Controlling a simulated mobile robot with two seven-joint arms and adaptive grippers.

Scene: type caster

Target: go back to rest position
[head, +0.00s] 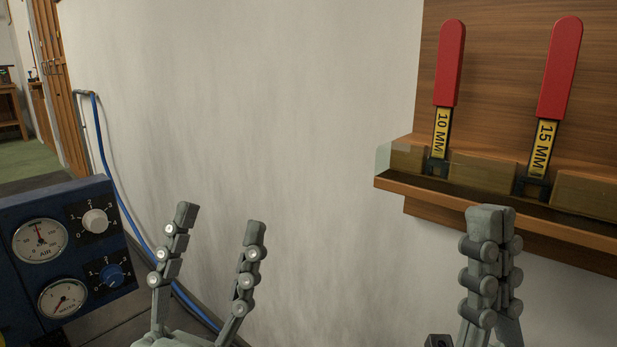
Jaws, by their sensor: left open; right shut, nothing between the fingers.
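My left gripper (220,222) is at the bottom middle of the head view. Its two fingers point up and stand wide apart, with nothing between them. My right gripper (490,218) is at the bottom right, below the wooden shelf. Its fingers point up and are shut together with nothing held. Neither gripper visibly touches anything. The rest of both arms is out of view.
A wooden rack (490,201) on the right wall holds two red-handled tools, marked 10 MM (448,62) and 15 MM (559,68). A dark blue panel (20,300) with gauges and knobs stands at left. A blue hose (117,185) hangs behind. The wall (270,90) between is bare.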

